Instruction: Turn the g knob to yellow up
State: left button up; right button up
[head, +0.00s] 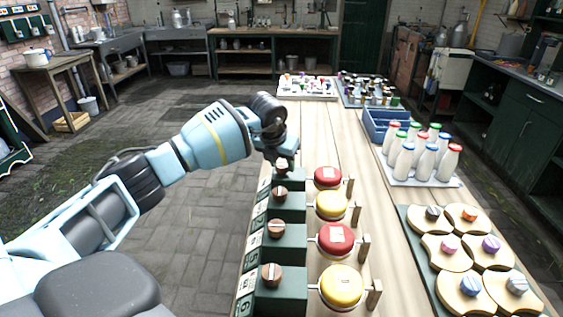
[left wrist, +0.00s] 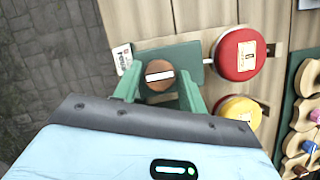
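A row of round brown knobs with pale stripes sits on green blocks along the table's left edge. In the head view these include a near knob (head: 271,275), a middle one (head: 277,228) and a farther one (head: 280,192). My left gripper (head: 283,158) points down over the farthest knob of the row, mostly hiding it. In the left wrist view, the green fingers of my left gripper (left wrist: 159,86) stand apart on either side of a brown knob (left wrist: 158,73) with a white stripe lying across. Gaps show beside the knob. I cannot read which knob is g. My right gripper is not in view.
Red (head: 327,177) and yellow (head: 331,205) round lids stand right of the knobs, with wooden posts beside them. Milk bottles (head: 424,155) stand on a tray farther right. A green board (head: 420,222) holds wooden discs with small knobs. Bare table runs between.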

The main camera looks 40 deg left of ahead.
pick_arm(q)
jog(key=c, duration=0.6)
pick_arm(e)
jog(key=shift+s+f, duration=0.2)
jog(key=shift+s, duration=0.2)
